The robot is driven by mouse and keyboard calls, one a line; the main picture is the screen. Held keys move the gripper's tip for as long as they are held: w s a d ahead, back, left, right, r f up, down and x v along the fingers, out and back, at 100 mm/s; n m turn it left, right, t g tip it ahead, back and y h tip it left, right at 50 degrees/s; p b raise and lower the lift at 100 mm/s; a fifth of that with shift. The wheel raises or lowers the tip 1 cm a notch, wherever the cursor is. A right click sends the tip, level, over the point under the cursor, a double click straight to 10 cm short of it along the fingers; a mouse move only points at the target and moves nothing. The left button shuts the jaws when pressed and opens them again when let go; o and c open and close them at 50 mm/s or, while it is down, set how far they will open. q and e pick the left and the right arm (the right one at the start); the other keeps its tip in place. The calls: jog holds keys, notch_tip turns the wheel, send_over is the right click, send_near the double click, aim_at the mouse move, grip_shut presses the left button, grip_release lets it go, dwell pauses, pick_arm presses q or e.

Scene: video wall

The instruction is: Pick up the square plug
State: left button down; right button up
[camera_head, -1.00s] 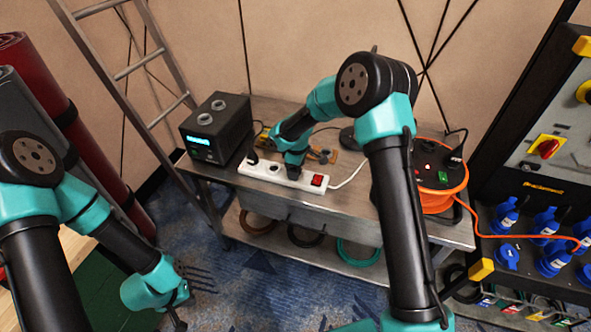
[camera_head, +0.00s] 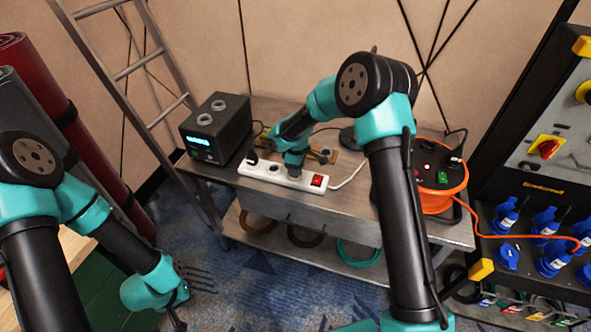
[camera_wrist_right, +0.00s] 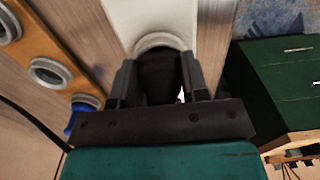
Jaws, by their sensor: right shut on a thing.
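The white power strip (camera_head: 281,177) lies along the front of the metal table. My right gripper (camera_head: 294,170) points down over its right half. In the right wrist view my right gripper (camera_wrist_right: 158,82) is shut on a dark plug (camera_wrist_right: 160,72), in front of a round socket ring (camera_wrist_right: 162,41) on the strip. The plug's outline is mostly hidden between the fingers, and I cannot tell whether it is seated or lifted. Another black plug (camera_head: 252,157) is at the strip's left end. My left gripper (camera_head: 179,325) hangs low at the left, partly cut off; its jaws are unclear.
A black box with a lit display (camera_head: 217,128) stands left of the strip. A wooden board with rings (camera_head: 322,157) lies behind it. An orange cable reel (camera_head: 438,190) stands right. A ladder (camera_head: 135,67) leans at the left. Blue connectors (camera_head: 545,222) hang far right.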

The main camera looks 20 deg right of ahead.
jog(key=shift+r, duration=0.1)
jog(key=shift+r, duration=1.45)
jog(key=shift+s+r, duration=0.15)
jog(key=shift+r, duration=0.2)
jog(key=s+a, duration=0.2)
jog(key=s, duration=0.5)
jog(key=s+a+r, duration=0.1)
jog(key=s+a, duration=0.1)
jog(key=s, duration=0.6)
jog(key=shift+a+r, duration=0.15)
jog(key=shift+a, duration=0.1)
